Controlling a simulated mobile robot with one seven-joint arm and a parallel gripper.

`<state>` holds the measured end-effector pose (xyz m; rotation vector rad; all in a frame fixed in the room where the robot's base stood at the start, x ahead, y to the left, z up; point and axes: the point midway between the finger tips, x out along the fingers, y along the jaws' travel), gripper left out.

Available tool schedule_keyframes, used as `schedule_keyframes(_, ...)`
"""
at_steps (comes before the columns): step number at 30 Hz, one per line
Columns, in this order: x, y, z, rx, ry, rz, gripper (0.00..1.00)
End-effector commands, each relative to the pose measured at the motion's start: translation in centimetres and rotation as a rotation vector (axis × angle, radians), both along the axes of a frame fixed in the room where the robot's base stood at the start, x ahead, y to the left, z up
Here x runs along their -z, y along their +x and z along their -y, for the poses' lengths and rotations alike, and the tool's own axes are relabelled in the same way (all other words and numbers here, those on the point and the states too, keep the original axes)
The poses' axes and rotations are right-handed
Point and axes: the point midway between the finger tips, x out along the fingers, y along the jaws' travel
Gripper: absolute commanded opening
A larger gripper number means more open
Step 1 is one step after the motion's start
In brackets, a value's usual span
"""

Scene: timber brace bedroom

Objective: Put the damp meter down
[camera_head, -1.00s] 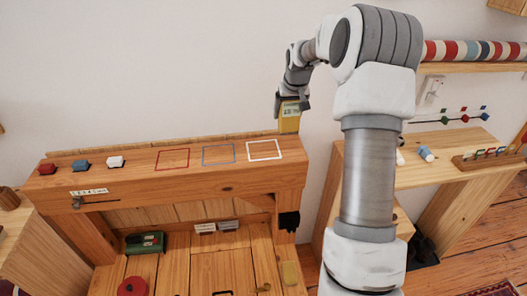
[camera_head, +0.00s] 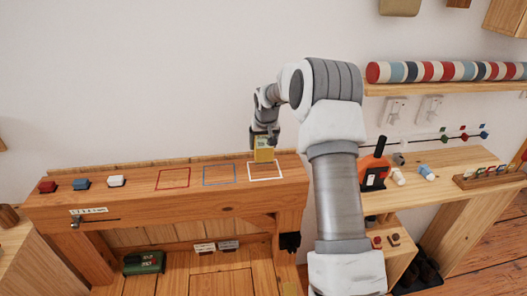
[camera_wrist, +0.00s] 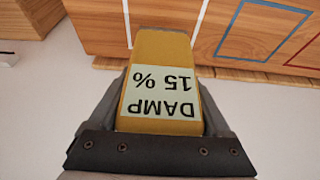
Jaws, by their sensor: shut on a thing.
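The yellow damp meter (camera_head: 264,153) is in my gripper (camera_head: 264,140) in the head view, over the white outlined square (camera_head: 265,178) on the top of the wooden beam. In the wrist view the damp meter (camera_wrist: 157,70) fills the middle, its pale label reading "DAMP 15 %" upside down. My gripper (camera_wrist: 160,110) is shut on it from both sides. The meter's lower end is close to the beam; I cannot tell whether it touches.
Red (camera_head: 173,178) and blue (camera_head: 219,174) outlined squares lie left of the white one, both empty. An orange tool (camera_head: 374,172) stands on the right shelf.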

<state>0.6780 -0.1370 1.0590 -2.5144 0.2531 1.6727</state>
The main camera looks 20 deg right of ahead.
Motion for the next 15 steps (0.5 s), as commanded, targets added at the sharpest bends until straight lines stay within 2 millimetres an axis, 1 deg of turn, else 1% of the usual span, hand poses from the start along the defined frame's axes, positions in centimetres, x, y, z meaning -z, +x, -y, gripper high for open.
schedule_keyframes(6, 3.1, -0.1, 0.0, 0.000, 0.001, -0.004, 0.18)
schedule_keyframes(8, 3.4, -0.1, 0.0, 0.000, 0.000, -0.002, 0.18)
schedule_keyframes(15, 3.5, -0.1, 0.1, 0.000, 0.000, -0.001, 0.18)
